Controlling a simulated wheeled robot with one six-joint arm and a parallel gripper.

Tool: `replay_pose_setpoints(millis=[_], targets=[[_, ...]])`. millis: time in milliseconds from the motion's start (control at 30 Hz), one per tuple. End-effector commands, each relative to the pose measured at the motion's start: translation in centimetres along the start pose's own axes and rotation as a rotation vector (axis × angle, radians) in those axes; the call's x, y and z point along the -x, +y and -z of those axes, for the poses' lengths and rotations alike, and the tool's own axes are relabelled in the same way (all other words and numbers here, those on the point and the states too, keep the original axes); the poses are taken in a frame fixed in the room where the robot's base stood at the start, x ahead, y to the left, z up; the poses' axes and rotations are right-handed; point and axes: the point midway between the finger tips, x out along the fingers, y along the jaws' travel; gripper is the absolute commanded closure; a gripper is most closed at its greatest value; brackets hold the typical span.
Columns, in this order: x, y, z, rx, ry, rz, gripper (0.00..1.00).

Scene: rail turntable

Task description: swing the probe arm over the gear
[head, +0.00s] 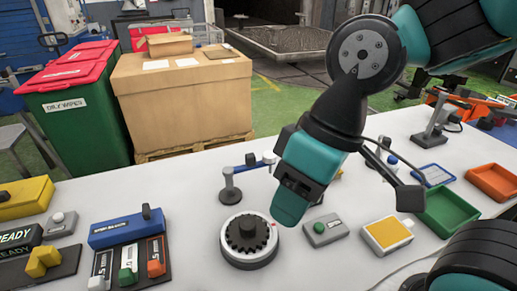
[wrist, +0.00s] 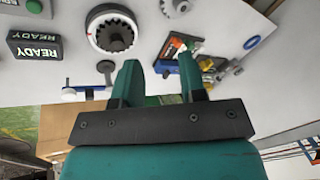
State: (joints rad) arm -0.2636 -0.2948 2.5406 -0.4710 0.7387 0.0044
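The gear (head: 247,234) is a dark toothed ring on a round white turntable (head: 249,260) on the white table; it also shows at the top of the wrist view (wrist: 113,32). The probe arm (head: 240,170) is a blue bar on a grey post behind the gear. Its bar runs right and back, beside the gear and not over it. My gripper (head: 290,205) hangs above the table, right of the probe arm and the gear. In the wrist view its two teal fingers (wrist: 160,80) stand apart with nothing gripped. The probe bar's far end is partly hard to make out.
A grey box with a green button (head: 325,230) and a yellow-topped box (head: 387,235) stand right of the gear. A blue box (head: 125,228) and a switch panel (head: 130,263) stand left. Green (head: 446,211) and orange (head: 494,181) trays lie farther right.

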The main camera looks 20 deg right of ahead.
Motion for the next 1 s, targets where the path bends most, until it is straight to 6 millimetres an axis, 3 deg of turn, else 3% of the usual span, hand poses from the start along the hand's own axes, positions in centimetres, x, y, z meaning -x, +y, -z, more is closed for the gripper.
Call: replay_pose_setpoints(millis=[167, 300, 500, 700, 867, 1000], targets=[[2.5, 4.2, 6.2, -0.121, -0.033, -0.083, 0.62], [4.0, 9.9, 13.1, -0.284, -0.069, -0.184, 0.62], [4.0, 16.9, 20.0, -0.495, -0.102, -0.295, 0.62], [3.2, 19.9, 22.5, -0.594, -0.112, -0.341, 0.62], [1.7, 20.6, 22.4, -0.603, -0.116, -0.345, 0.62], [-0.9, 21.3, 21.8, -0.603, -0.119, -0.344, 0.62]])
